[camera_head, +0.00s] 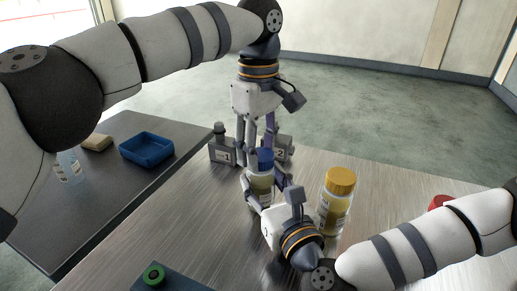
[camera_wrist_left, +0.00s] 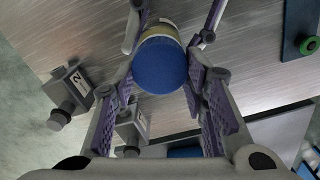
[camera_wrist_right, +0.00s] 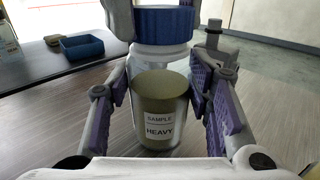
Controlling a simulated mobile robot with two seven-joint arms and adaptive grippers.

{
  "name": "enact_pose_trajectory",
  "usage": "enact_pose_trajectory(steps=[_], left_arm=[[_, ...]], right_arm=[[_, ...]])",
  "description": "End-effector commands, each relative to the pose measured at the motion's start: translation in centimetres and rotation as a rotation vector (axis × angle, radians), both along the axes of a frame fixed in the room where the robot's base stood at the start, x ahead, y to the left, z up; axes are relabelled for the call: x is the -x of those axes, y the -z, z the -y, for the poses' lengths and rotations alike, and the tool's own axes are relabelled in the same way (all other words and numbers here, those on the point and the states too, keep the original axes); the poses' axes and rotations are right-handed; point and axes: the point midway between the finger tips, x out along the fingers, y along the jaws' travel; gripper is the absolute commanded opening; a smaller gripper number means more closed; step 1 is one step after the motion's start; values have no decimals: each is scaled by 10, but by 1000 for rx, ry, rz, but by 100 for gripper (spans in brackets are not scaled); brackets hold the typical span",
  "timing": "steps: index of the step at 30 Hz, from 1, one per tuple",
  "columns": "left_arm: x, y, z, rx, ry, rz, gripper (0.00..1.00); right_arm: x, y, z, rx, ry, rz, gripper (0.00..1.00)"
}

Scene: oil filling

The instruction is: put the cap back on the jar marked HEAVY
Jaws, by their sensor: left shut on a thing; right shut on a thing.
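The HEAVY jar (camera_wrist_right: 160,110) stands upright, with yellowish contents and a label reading SAMPLE HEAVY in the right wrist view. In the head view the jar (camera_head: 260,186) is partly hidden by my grippers. My right gripper (camera_wrist_right: 160,98) is shut on the jar's sides. The blue cap (camera_wrist_right: 165,22) is at the top of the jar, over its mouth; I cannot tell whether it is seated. My left gripper (camera_head: 265,148) comes down from above and is shut on the cap, which also fills the middle of the left wrist view (camera_wrist_left: 160,66).
A yellow-capped jar (camera_head: 338,195) stands close right of my right gripper. Grey blocks marked 1 (camera_head: 222,152) and 2 (camera_head: 285,150) stand behind. A red object (camera_head: 440,202) is partly hidden by my right arm. A green ring (camera_head: 154,275) lies front left; a blue tray (camera_head: 147,148) is on the dark side table.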

Motion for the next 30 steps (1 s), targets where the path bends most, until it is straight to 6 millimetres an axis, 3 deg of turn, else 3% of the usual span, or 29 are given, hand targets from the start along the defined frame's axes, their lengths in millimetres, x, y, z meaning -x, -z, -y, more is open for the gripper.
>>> enact_pose_trajectory(steps=[6,12,16,24,25,27,30], left_arm=[[-1,0,5,2,773,0,30],[-1,0,7,0,1262,1,30],[0,0,8,0,1377,2,30],[0,0,8,0,1389,2,30],[0,0,8,0,1389,2,44],[0,0,8,0,1388,2,60],[-1,0,8,0,1387,1,60]], right_arm=[[0,1,0,1,0,-3,0],[0,1,0,1,0,-3,0],[0,1,0,1,0,-3,0],[0,1,0,1,0,-3,0],[0,1,0,1,1,-3,0],[0,1,0,1,1,-3,0],[0,1,0,1,1,-3,0]])
